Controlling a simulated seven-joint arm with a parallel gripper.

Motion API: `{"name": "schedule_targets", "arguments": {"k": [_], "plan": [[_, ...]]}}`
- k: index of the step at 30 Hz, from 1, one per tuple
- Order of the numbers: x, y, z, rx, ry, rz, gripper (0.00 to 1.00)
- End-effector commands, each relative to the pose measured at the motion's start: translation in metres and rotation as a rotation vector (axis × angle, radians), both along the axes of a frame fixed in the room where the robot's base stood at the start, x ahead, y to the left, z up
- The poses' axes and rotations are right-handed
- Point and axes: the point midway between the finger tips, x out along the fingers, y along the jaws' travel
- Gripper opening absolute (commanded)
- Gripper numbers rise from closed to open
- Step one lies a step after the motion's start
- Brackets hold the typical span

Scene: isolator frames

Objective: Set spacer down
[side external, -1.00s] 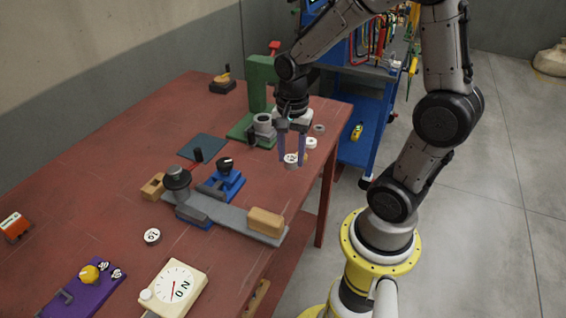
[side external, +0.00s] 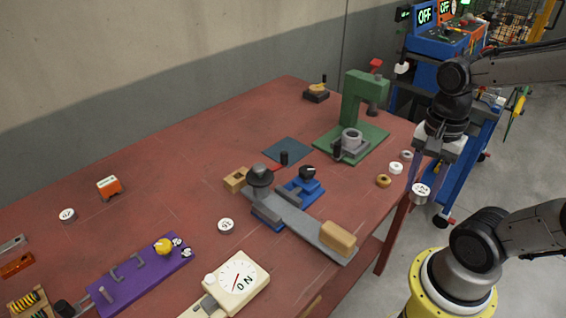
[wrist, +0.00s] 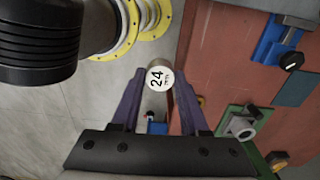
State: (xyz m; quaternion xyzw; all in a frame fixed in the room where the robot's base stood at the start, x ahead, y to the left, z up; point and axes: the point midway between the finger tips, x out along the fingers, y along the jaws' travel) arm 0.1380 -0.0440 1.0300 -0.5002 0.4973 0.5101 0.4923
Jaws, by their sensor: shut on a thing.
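A round metal spacer (side external: 421,194) with a white face is held between the fingertips of my gripper (side external: 425,182). In the wrist view the spacer (wrist: 159,79) shows the label "24 mm". My gripper (wrist: 158,85) is shut on it, with one purple finger on each side. The spacer is off the table surface and appears just outside the table's right edge, with floor behind it in the wrist view. Its height above the table level is hard to tell.
The red table (side external: 150,160) has bare areas at its left and back. Small rings, one brass (side external: 383,181) and one white (side external: 396,168), lie near its right edge. A green press (side external: 365,100), a grey-and-blue fixture (side external: 300,222), a dial gauge (side external: 237,283) and labelled discs (side external: 226,226) stand around.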

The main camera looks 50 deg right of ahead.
Motion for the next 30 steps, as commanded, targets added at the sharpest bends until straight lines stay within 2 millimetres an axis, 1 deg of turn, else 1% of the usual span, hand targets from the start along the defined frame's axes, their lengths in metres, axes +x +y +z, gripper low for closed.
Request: {"name": "schedule_targets", "arguments": {"k": [2,5,8,11,12,14,16,18,21,24,28,30], "plan": [[0.009,-0.003,0.014,-0.005,-0.013,-0.070,0.00],[0.031,-0.005,0.036,-0.008,-0.021,-0.144,0.00],[0.059,-0.001,0.060,-0.008,-0.028,-0.188,0.00],[0.091,0.009,0.082,-0.007,-0.033,-0.208,0.00],[0.103,0.015,0.090,-0.006,-0.034,-0.209,0.00],[0.122,0.025,0.101,-0.005,-0.035,-0.205,0.00],[0.142,0.040,0.111,-0.005,-0.036,-0.187,0.00],[0.160,0.057,0.118,-0.004,-0.037,-0.156,0.00],[0.178,0.080,0.121,-0.002,-0.038,-0.096,0.00],[0.186,0.095,0.117,-0.003,-0.028,-0.050,0.00],[0.189,0.104,0.111,-0.005,-0.014,-0.023,0.00],[0.196,0.107,0.107,-0.006,-0.011,-0.020,0.00]]}}
